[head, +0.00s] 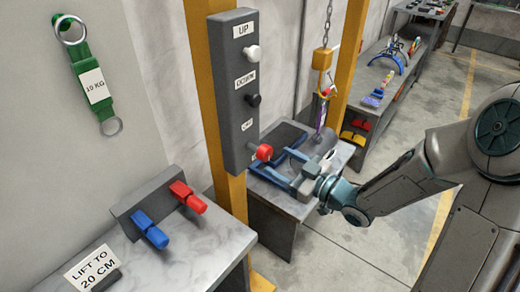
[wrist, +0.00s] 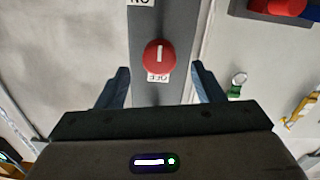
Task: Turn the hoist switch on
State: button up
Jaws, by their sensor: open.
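The hoist switch is a red round knob (head: 264,152) low on the dark grey control box (head: 238,140). In the wrist view the red knob (wrist: 160,56) carries a white bar that stands upright in the picture. An OFF label (wrist: 157,77) shows just below the knob, and a partly cut-off label (wrist: 141,2), seemingly ON, shows at the top edge. My gripper (head: 268,157) is open, pointing at the box. In the wrist view its two fingers (wrist: 160,70) stand on either side of the knob; I cannot tell whether they touch it.
The box also has a white UP button (head: 253,52) and a black DOWN button (head: 254,100). A yellow post (head: 213,90) stands behind it. A grey bench (head: 200,250) with red (head: 188,197) and blue (head: 150,230) handles is at lower left. A yellow hoist block (head: 323,59) hangs behind.

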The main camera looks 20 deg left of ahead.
aim_at(269, 156)
jog(key=x, duration=0.8)
jog(key=shift+p, duration=0.35)
jog(key=shift+d, duration=0.1)
jog(key=c, duration=1)
